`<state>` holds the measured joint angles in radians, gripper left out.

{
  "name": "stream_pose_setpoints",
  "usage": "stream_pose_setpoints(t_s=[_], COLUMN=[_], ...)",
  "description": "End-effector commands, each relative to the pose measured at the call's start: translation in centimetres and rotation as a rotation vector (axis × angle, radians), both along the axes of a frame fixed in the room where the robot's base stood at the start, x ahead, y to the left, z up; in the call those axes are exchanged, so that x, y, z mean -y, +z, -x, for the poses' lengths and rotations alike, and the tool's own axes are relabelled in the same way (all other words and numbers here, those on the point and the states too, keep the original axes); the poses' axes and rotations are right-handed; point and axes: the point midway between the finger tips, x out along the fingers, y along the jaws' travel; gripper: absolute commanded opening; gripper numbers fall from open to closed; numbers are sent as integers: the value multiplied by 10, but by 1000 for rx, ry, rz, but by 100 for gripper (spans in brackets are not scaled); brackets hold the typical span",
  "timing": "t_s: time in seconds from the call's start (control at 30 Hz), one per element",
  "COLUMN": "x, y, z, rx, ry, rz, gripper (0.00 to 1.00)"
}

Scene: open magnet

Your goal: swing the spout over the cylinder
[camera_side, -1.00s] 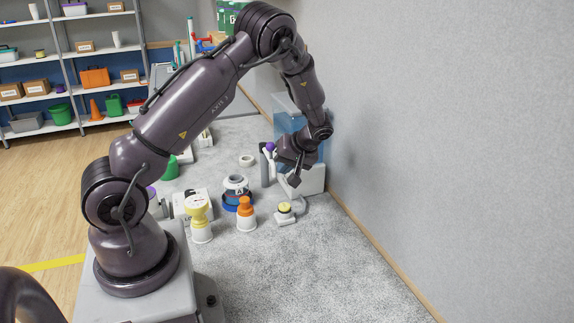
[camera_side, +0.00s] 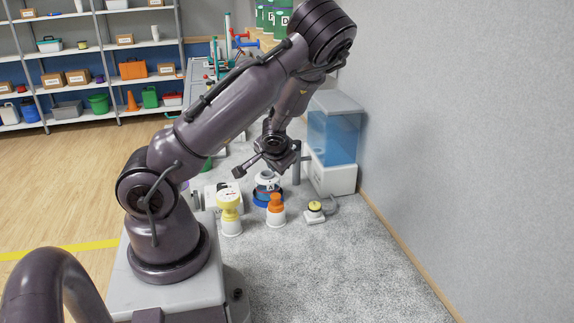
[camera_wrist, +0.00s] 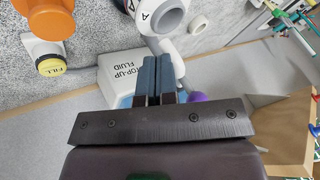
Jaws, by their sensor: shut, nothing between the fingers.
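The cylinder (camera_side: 267,192) has a white top marked A and a blue base; its grey-and-white top shows in the wrist view (camera_wrist: 168,14). The pale spout (camera_wrist: 165,48) runs from the fluid tank toward the cylinder; its outer end appears at the near edge of the cylinder's top, but I cannot tell if it is centred. A purple knob (camera_wrist: 197,97) shows beside my fingers. My gripper (camera_wrist: 156,62) is shut and empty, its tips close beside the spout. The side view hides the spout and knob behind my wrist, and contact is unclear.
The tank (camera_side: 333,138), with blue fluid and a white base, stands by the right wall. A yellow FILL button (camera_side: 314,207), an orange-topped pot (camera_side: 276,211) and a yellow-topped pot (camera_side: 229,214) stand in front. Grey floor in the foreground is clear.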

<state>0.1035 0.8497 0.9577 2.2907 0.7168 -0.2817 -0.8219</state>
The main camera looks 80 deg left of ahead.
Motion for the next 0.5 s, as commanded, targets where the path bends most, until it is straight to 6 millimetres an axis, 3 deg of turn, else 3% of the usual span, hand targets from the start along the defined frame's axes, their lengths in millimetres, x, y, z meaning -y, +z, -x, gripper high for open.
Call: stream_pose_setpoints(t_s=[0.5], x=[-19], y=[0], z=[18], rx=[1], ry=[4], rz=[1], gripper=[0])
